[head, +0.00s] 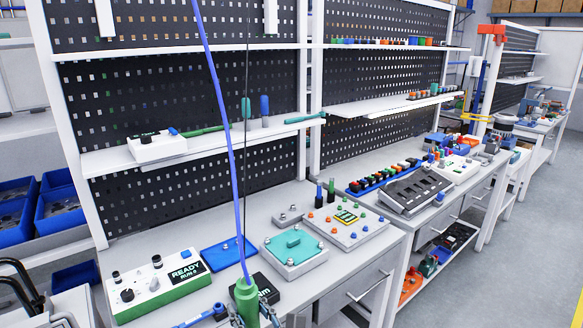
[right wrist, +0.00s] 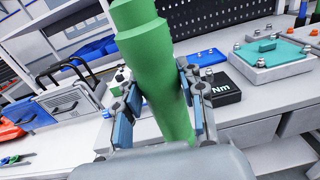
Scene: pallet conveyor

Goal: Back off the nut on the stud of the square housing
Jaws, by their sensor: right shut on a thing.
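My right gripper (head: 257,311) is at the bottom of the head view, shut around a green cylindrical tool (head: 246,296) that hangs on a blue cable. In the right wrist view the gripper (right wrist: 165,108) has its two fingers on either side of the green tool (right wrist: 150,60). A square grey housing with a teal top (head: 296,246) and corner fasteners stands on the bench behind and right of the gripper. It also shows in the right wrist view (right wrist: 270,55). I cannot make out which fastener is the nut on the stud.
A black box marked Nm (head: 268,288) stands close behind the tool. A green-and-white control box (head: 155,287) is on the left, with a blue plate (head: 228,253) beside it. A grey panel with coloured knobs (head: 345,232) stands right of the housing.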

